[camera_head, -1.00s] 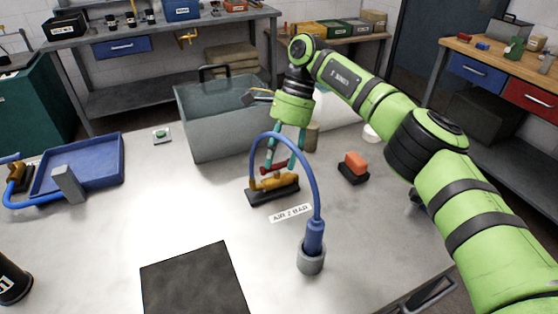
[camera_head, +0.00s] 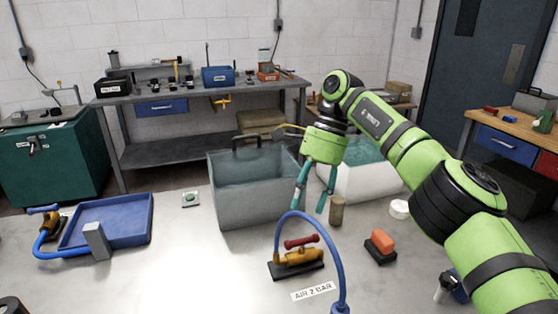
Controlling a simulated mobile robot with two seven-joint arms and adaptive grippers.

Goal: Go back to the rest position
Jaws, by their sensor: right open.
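My right arm comes in from the right, and its gripper (camera_head: 309,209) points down above the table. The teal fingers are spread open with nothing between them. It is above and beyond a brass valve with a red handle (camera_head: 299,256) on a black base. A blue hose (camera_head: 331,240) arches up in front of the fingers, close to them in the picture. I cannot tell the exact gap. My left gripper is not in view.
A grey water tank (camera_head: 250,210) stands behind the gripper, with a white tank (camera_head: 365,182) beside it. An orange-topped block (camera_head: 382,243) and a tan cylinder (camera_head: 336,211) are to the right. A blue tray (camera_head: 125,215) lies left.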

